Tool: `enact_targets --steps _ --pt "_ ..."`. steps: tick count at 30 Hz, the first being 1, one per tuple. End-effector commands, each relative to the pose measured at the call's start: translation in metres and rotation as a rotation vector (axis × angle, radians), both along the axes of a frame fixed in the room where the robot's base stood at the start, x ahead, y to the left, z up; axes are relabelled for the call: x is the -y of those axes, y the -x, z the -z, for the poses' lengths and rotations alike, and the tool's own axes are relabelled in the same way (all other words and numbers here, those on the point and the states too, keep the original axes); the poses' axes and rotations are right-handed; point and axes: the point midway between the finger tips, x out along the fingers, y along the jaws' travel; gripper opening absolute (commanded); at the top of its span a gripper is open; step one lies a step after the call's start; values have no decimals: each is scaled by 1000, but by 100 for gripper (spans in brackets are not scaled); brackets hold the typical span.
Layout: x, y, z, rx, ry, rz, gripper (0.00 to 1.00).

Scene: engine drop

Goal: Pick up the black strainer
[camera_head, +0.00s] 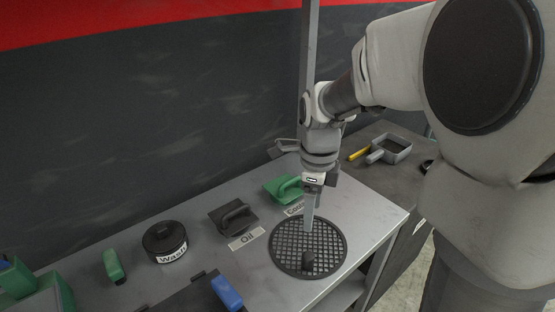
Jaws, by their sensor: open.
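The black strainer (331,245) is a round mesh disc lying flat near the right end of the grey table.
Behind the strainer are a green handled piece (280,190) and a dark handled block (231,217) by the "Oil" label (247,238). A black "Wash" tin (164,241) stands further left, and a blue-handled item (228,293) in front. A grey pan (394,148) rests on the dark surface at right.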

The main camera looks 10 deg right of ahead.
Motion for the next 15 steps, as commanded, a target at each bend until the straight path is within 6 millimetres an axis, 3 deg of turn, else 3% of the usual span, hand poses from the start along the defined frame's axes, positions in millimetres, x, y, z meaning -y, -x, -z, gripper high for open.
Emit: enact_targets --steps 5,15 --pt "0 0 20 -9 1 24 74" --pt "0 0 94 -11 1 21 74"
